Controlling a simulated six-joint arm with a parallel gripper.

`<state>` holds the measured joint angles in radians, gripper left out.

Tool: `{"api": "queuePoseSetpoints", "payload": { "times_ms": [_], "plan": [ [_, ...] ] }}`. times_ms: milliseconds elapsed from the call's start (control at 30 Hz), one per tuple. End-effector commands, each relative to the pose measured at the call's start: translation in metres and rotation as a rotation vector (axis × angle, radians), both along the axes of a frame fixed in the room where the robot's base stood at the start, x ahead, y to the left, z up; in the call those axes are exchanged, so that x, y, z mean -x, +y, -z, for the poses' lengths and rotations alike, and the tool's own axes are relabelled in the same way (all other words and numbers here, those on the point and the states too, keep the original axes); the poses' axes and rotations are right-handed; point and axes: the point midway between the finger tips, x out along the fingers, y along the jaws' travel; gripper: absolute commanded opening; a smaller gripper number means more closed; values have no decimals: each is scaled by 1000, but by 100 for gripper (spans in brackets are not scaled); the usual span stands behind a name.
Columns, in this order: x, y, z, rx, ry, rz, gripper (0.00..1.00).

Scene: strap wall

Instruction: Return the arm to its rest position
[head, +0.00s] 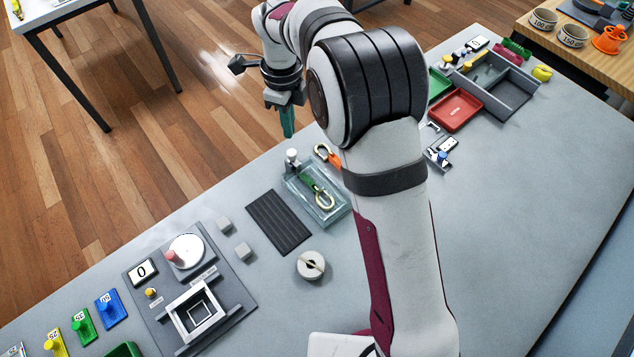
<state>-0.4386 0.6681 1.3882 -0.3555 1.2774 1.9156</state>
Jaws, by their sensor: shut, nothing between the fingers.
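My arm rises from the near side of the grey table and bends away toward its far edge. My gripper (287,122) hangs at the far end, pointing down beyond the far edge of the table, with teal fingers closed together and nothing held. It is above and apart from the glass tray (334,212), which holds a green strap with a ring. My upper arm hides part of the table's middle.
An orange hook (325,153) lies beside the tray. A dark ribbed mat (278,222), a round metal weight (311,264) and a device with a dial (187,252) are to the left. Red tray (456,109) and grey bin (508,95) stand at right. The right foreground is clear.

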Motion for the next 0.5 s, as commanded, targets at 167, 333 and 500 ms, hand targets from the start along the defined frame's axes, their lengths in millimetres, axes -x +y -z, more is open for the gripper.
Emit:
{"api": "queuePoseSetpoints", "payload": {
  "times_ms": [167, 333, 500],
  "plan": [
    [0, 0, -10, -1, -1, 0, 10],
    [0, 0, -45, 0, -2, 1, 10],
    [0, 0, -60, 0, 0, 0, 10]
  ]
}}
